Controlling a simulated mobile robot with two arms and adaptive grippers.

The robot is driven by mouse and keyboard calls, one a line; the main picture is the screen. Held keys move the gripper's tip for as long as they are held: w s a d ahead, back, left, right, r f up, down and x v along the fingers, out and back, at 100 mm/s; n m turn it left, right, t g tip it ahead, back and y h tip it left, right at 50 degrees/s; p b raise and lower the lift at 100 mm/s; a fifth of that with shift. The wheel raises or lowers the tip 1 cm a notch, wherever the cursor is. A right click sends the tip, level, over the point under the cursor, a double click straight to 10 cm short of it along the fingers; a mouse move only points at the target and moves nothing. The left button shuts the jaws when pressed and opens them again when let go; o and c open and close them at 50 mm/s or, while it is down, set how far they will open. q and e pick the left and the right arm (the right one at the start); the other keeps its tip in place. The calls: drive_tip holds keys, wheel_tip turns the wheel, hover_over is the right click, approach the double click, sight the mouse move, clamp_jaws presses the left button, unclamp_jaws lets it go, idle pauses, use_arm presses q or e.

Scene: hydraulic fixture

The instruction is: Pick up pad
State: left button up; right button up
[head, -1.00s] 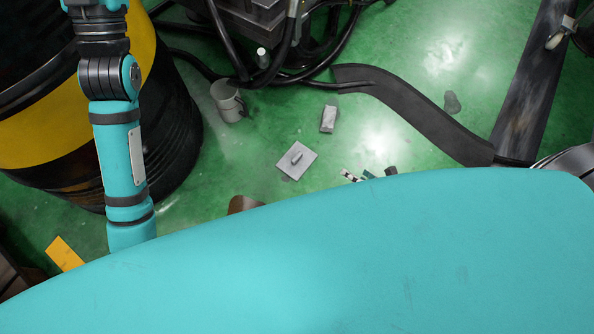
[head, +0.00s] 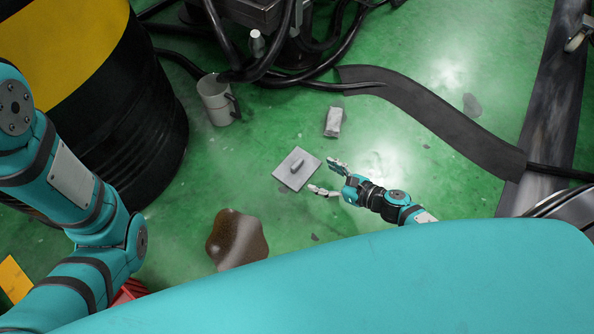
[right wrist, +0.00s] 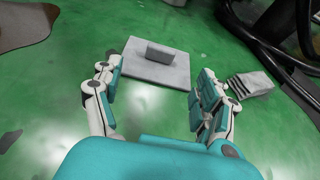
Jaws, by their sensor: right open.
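The pad looks like a flat grey square plate (head: 286,174) with a small raised grip on top, lying on the green floor in the middle of the head view. It also shows in the right wrist view (right wrist: 157,70), ahead of the fingers. My right gripper (head: 325,176) is open and empty, just right of the plate, its two fingers spread toward it. In the right wrist view the gripper (right wrist: 155,90) has the plate between and beyond its fingertips, apart from them. My left arm shows at the left of the head view, but its gripper is out of view.
A black and yellow drum (head: 120,110) fills the left. Black hoses and a dark strip (head: 430,108) run behind.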

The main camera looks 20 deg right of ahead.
sight(299, 164)
drive_tip(key=b+x, duration=0.1)
drive_tip(key=x, duration=0.3)
drive_tip(key=shift+r+b+x, duration=0.2)
drive_tip(key=shift+b+x, duration=0.45)
drive_tip(key=shift+x, duration=0.7)
drive_tip(key=shift+r+b+x, duration=0.2)
drive_tip(key=shift+b+x, duration=0.45)
drive_tip(key=shift+x, duration=0.7)
drive_tip(key=shift+w, duration=0.2)
drive_tip(key=c, duration=1.1)
